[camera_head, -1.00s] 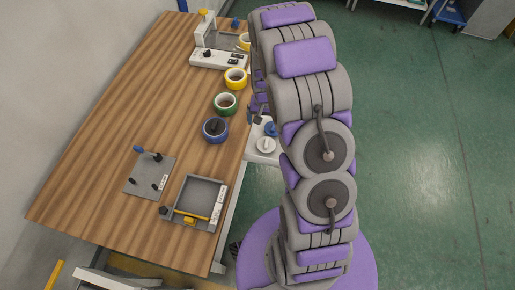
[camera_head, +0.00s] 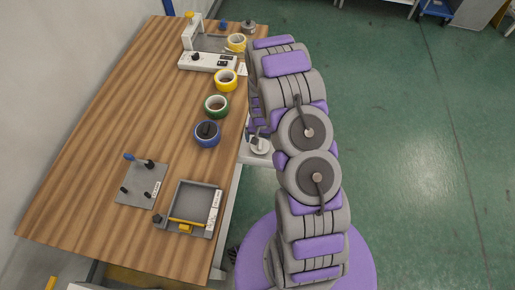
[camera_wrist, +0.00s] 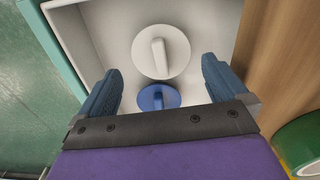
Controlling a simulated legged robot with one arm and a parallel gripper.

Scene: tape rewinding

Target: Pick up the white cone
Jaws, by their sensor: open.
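The white cone (camera_wrist: 158,58) shows in the wrist view as a round white disc with a raised white post, inside a white bin (camera_wrist: 105,25). It also shows in the head view (camera_head: 260,147), partly hidden by my arm. My gripper (camera_wrist: 160,80) is open, with its two blue fingers apart. The cone lies between and beyond the fingertips, and no contact shows. A blue cone (camera_wrist: 157,97) of similar shape sits just nearer than the white one, between the fingers. In the head view my arm hides most of the gripper.
A wooden table (camera_head: 110,110) stands left of the bin. Near its right edge are a blue tape roll (camera_head: 207,133), a green roll (camera_head: 216,106) and a yellow roll (camera_head: 226,80). A grey tray (camera_head: 190,204) lies near the front. Green floor (camera_head: 420,150) is open to the right.

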